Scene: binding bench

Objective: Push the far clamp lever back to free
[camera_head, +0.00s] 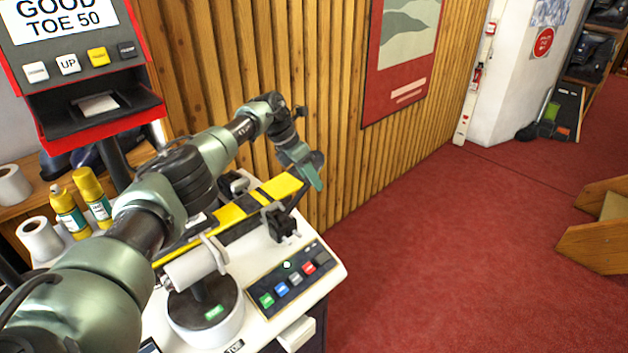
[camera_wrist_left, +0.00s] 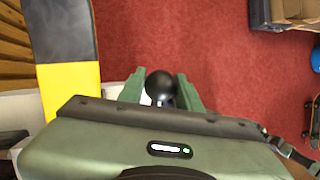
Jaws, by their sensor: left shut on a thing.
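My left gripper (camera_head: 313,176) is at the far end of the bench, just past the yellow tip of the ski (camera_head: 283,186). In the left wrist view, my left gripper (camera_wrist_left: 160,90) has its two green fingers on either side of a black ball knob (camera_wrist_left: 159,84), shut on it. The knob appears to be the end of the far clamp lever. A clamp (camera_head: 281,222) with a grey jaw and black base stands beside the ski. My right gripper is not in view.
The white bench (camera_head: 325,268) carries a button panel (camera_head: 290,279) and a white roller (camera_head: 190,268) on a round base. Bottles (camera_head: 92,195) and a red-framed display (camera_head: 75,75) stand at left.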

